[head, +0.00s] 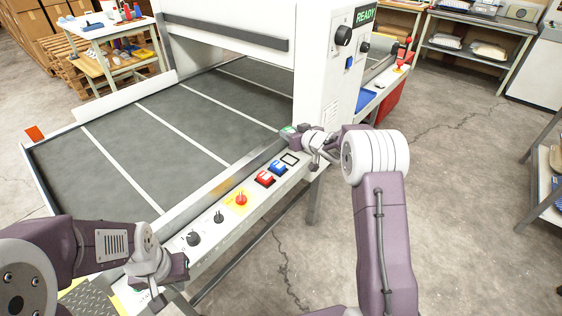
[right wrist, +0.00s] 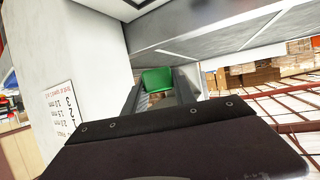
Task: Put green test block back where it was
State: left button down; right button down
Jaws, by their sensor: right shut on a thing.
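The green test block (right wrist: 157,79) is between the fingers of my right gripper (right wrist: 163,92) in the right wrist view. In the head view a small green bit of the block (head: 288,130) shows at the tip of my right gripper (head: 293,134), which is shut on it near the machine's white column. Below it on the front panel is a white square with a black outline (head: 290,159), with nothing on it. A blue block (head: 277,167) and a red block (head: 265,178) sit beside it. My left gripper (head: 178,272) is low at the left; its fingers are unclear.
The white panel (head: 206,232) carries black knobs (head: 193,238) and a red knob on yellow (head: 241,198). Behind lies a grey bed (head: 150,125) with white lines. The white column (head: 318,90) with a READY display stands close to my right gripper.

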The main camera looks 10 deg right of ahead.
jog(key=b, duration=0.3)
send_over(291, 161)
notch_tip(291, 161, down, 5)
jog(key=shift+a+f, duration=0.15)
notch_tip(291, 161, down, 5)
jog(key=shift+b, duration=0.8)
jog(key=shift+w, duration=0.1)
jog(key=c, duration=1.3)
grip_release()
jog(key=shift+f, duration=0.1)
